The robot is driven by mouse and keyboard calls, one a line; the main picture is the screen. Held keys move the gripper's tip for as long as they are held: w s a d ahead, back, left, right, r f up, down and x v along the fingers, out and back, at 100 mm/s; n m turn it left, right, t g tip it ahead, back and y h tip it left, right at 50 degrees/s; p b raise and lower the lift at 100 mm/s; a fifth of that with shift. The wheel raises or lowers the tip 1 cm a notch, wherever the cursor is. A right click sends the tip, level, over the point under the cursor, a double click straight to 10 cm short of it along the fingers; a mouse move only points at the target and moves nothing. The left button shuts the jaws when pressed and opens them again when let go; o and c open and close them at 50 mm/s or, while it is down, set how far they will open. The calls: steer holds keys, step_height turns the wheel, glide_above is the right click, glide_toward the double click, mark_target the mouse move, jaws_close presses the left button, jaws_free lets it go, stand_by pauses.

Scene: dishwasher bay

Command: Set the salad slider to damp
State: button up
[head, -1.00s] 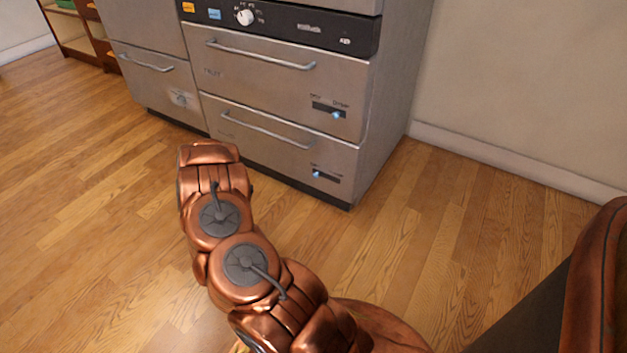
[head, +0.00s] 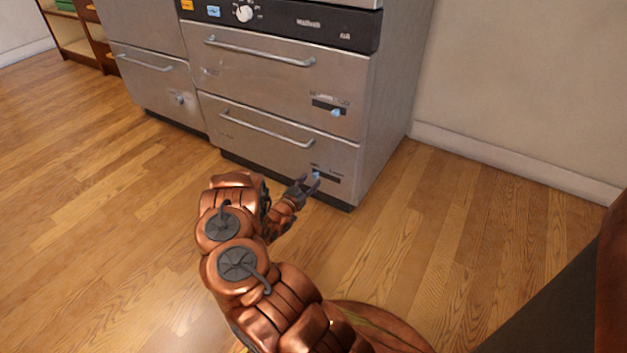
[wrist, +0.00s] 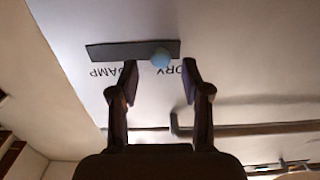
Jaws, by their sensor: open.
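The lower drawer's slider has a light-blue knob (head: 316,174) in a dark horizontal slot (head: 330,179). In the wrist view, which is upside down, the slot (wrist: 110,51) has DAMP lettering at its left and DRY at its right. The knob (wrist: 161,57) there sits right of the slot's middle, towards DRY. My gripper (head: 308,183) is at the lower drawer front, close to the knob. In the wrist view my gripper (wrist: 159,75) is open, with the knob between and slightly beyond the fingertips; contact is not clear. The drawer's name is too small to read.
The upper drawer has a similar blue slider (head: 336,112). Bar handles (head: 260,53) and (head: 268,126) stick out from both drawers. A black panel with a white dial (head: 244,14) is above. Wooden floor (head: 440,240) is free at the right, up to the wall.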

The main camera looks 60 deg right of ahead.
mark_target(315, 176)
steer(key=shift+w+d+b, duration=0.1)
steer(key=shift+d+b, duration=0.3)
steer(key=shift+d, duration=1.2)
jaws_close()
